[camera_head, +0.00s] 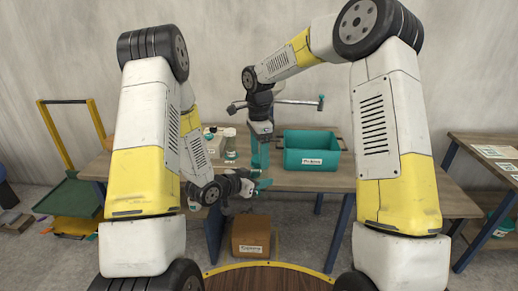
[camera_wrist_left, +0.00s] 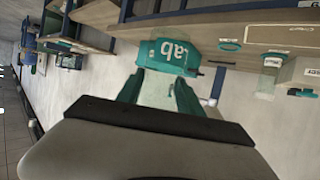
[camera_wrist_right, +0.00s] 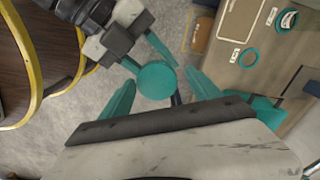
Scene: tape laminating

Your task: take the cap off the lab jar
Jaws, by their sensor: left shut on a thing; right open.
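My left gripper (camera_wrist_left: 160,88) is shut on the lab jar (camera_wrist_left: 158,92), whose clear body shows between its fingers; a teal part lettered "ab" is beyond them. In the head view my left gripper (camera_head: 256,187) holds it in front of the table edge. In the right wrist view the round teal cap (camera_wrist_right: 157,80) is seen from above, beside my left gripper's fingers; the jar body below it is hidden. My right gripper (camera_wrist_right: 160,92) is open, with a finger on each side of the cap and gaps visible. In the head view my right gripper (camera_head: 260,158) points down above the left one.
A teal bin (camera_head: 312,160) stands on the table (camera_head: 345,183) behind, right of my right gripper. Small jars (camera_head: 230,153) stand on the table left of it. A cardboard box (camera_head: 251,237) is under the table. A second table (camera_head: 485,150) is at right, a green cart (camera_head: 68,203) at left.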

